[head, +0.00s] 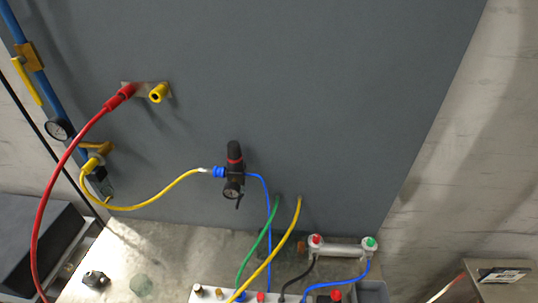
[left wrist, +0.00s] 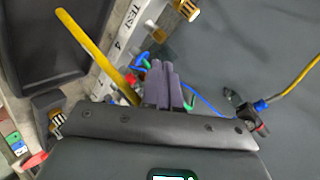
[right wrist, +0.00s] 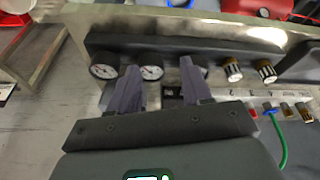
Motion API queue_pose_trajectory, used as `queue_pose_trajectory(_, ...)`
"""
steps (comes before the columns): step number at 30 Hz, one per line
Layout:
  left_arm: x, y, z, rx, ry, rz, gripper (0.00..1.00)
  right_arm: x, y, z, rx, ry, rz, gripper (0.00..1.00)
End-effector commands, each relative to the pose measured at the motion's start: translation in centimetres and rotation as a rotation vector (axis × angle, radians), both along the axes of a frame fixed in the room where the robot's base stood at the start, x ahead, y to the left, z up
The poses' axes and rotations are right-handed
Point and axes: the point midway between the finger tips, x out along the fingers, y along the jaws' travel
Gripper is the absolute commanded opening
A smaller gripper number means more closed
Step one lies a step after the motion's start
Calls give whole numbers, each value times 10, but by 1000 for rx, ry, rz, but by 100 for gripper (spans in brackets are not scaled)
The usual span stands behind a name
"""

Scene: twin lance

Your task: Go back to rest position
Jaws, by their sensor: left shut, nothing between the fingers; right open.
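Neither gripper shows in the head view. In the left wrist view my left gripper (left wrist: 162,84) has its purple fingers together with nothing between them. It is over the bench area, with the hoses and the black regulator (left wrist: 245,110) beyond and to the right. In the right wrist view my right gripper (right wrist: 162,80) has its purple fingers spread apart with nothing between them. It is in front of a dark bar with round gauges (right wrist: 152,72); a fingertip overlaps part of the bar.
In the head view a grey panel (head: 330,90) carries a red hose (head: 60,170), a yellow socket (head: 158,93) and a regulator (head: 233,175). A cylinder (head: 342,250) and a manifold (head: 205,295) with coloured hoses stand on the bench (head: 150,245). Open floor shows at left in the right wrist view.

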Motion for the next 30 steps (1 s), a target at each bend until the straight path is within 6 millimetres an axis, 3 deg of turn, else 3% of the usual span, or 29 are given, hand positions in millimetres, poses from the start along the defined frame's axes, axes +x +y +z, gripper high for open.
queue_pose_trajectory(3, -29, 21, -8, -190, 250, 237, 0, 0, -1, 0, -5, 0, 4, 48)
queue_pose_trajectory(7, -56, 39, -10, -331, 456, 470, 0, 0, -2, 0, -7, 0, 4, 48)
queue_pose_trajectory(12, -98, 47, -23, -448, 692, 774, 0, 0, -1, 0, -5, 0, 4, 48)
queue_pose_trajectory(15, -113, 50, -29, -526, 761, 949, 0, 0, -1, 0, -4, 0, 2, 48)
queue_pose_trajectory(17, -112, 50, 3, -527, 755, 941, 0, -1, -1, 27, -4, 9, 1, 48)
queue_pose_trajectory(30, -111, 50, 134, -524, 755, 937, 0, 0, 1, 163, 6, -1, -3, 48)
